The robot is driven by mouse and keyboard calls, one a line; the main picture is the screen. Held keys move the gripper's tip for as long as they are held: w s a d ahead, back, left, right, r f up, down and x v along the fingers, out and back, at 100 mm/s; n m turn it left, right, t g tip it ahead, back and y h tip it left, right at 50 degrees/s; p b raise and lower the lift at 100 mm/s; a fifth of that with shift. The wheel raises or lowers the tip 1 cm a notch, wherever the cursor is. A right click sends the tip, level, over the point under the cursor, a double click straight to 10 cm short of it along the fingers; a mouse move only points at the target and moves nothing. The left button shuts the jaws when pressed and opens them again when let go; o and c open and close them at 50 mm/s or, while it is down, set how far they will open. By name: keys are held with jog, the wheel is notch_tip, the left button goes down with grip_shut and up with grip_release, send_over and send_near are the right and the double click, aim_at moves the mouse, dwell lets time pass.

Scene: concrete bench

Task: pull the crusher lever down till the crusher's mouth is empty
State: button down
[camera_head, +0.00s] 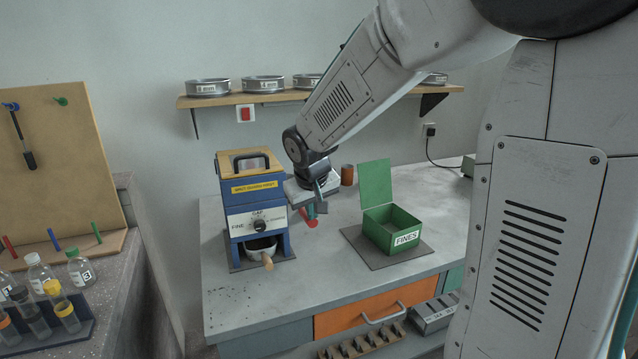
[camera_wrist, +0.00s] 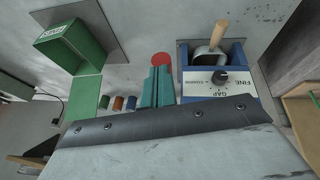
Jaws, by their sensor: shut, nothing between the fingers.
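The crusher (camera_head: 254,190) is a blue box with a pale front panel, a gap dial and a wooden lid with a black handle on top. The lid looks down, so the inside of the mouth is hidden. A red part, which looks like the lever's end (camera_head: 309,219), shows just right of the crusher, partly behind my gripper (camera_head: 319,206). In the wrist view the round red end (camera_wrist: 161,59) lies just beyond the tips of my teal fingers (camera_wrist: 158,72). The fingers are shut and empty; I cannot tell whether they touch it. The lever's shaft is hidden.
A pan with a wooden handle (camera_head: 267,261) sits in the crusher's lower opening. A green box labelled FINES (camera_head: 391,231) stands open to the right on a dark mat. A shelf (camera_head: 260,97) with sieves hangs behind. The bench front is mostly clear.

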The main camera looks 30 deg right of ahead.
notch_tip(320, 180, down, 10)
jog(key=s, duration=0.1)
jog(key=shift+s+a+f, duration=0.15)
jog(key=shift+s+a, duration=0.05)
jog(key=shift+a, duration=0.1)
dwell(0.4)
jog(key=s+a+r, duration=0.3)
jog(key=s+r, duration=0.5)
jog(key=r, duration=0.2)
jog(key=shift+a+r, duration=0.15)
jog(key=shift+a, duration=0.2)
dwell(0.6)
jog(key=shift+s, duration=0.1)
